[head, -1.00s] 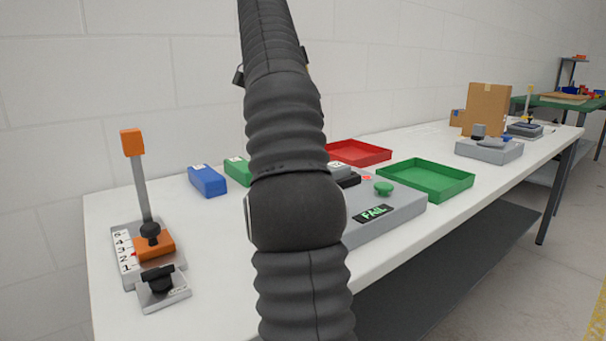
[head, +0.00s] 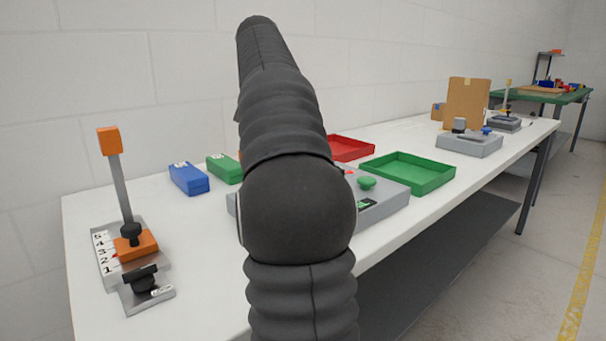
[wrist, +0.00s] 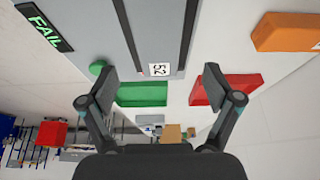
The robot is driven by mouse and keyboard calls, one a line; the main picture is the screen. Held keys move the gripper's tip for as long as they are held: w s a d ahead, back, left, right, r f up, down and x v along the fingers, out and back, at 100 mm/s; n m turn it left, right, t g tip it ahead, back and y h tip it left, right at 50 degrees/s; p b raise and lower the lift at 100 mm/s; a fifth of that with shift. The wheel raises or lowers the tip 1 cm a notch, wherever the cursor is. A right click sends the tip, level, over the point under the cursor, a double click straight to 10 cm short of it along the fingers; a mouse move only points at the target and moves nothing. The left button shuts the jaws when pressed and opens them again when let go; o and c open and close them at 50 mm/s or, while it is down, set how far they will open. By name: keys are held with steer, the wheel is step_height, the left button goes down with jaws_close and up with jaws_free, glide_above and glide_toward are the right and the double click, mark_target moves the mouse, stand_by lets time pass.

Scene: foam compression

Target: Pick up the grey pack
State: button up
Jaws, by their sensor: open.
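My gripper (wrist: 159,88) is open and empty in the wrist view, its fingers spread over a grey machine (wrist: 100,22) with a FAIL display. Between the fingertips, a white label (wrist: 158,69) that looks like 52 lies on a grey surface between two dark strips. I cannot tell whether that surface is the grey pack or part of the machine. In the head view my arm hides my gripper and much of the machine (head: 394,195); no grey pack shows clearly there.
A blue pack (head: 188,180) and a green pack (head: 222,169) lie left of my arm. An orange pack (wrist: 285,32) shows in the wrist view. A red tray (head: 352,148) and a green tray (head: 440,182) stand beyond. A lever fixture (head: 130,250) stands front left.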

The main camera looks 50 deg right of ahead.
steer(key=shift+x, duration=2.6)
steer(key=shift+s+a, duration=0.1)
steer(key=shift+a, duration=0.05)
steer(key=c, duration=1.3)
